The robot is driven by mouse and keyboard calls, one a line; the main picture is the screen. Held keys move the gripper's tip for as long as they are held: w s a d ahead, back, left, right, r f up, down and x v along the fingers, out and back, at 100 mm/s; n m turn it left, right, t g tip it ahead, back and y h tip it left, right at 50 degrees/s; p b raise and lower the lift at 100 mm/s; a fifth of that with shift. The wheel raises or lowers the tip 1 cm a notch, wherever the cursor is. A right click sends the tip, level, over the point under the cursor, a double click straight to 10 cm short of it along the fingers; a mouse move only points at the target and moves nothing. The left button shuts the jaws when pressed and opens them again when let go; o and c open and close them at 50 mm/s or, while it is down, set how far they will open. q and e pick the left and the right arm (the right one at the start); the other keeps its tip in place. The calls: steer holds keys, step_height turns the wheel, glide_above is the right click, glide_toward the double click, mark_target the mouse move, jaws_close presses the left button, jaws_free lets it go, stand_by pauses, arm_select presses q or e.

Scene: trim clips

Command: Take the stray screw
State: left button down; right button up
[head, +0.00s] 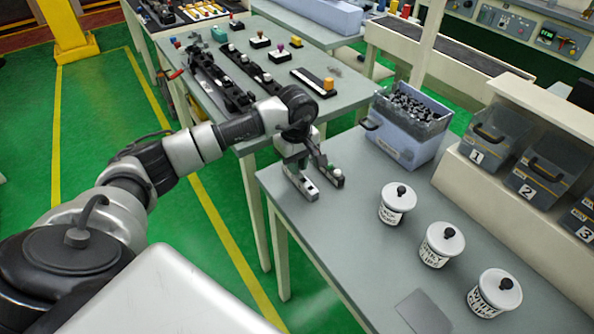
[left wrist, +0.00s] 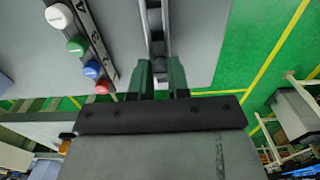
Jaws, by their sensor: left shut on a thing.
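My left gripper (head: 318,183) reaches in from the left and is low over the near corner of the grey table. In the left wrist view its two dark green fingers (left wrist: 161,78) are closed about a narrow dark piece (left wrist: 157,45), which runs away from the camera. What that piece is, I cannot tell for sure. I cannot make out a single stray screw in either view. A blue-grey crate (head: 395,145) full of small dark parts stands on the table, right of the gripper. My right gripper is not in view.
Three white lidded canisters (head: 397,204) (head: 441,244) (head: 495,293) stand along the grey table (head: 350,225). Numbered bins (head: 490,140) line its right side. A flat grey plate (head: 424,312) lies at the front. The far table (head: 345,100) holds black rails with coloured knobs.

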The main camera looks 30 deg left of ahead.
arm_select(q)
steer(key=shift+r+p, duration=1.1)
steer(key=shift+r, duration=1.05)
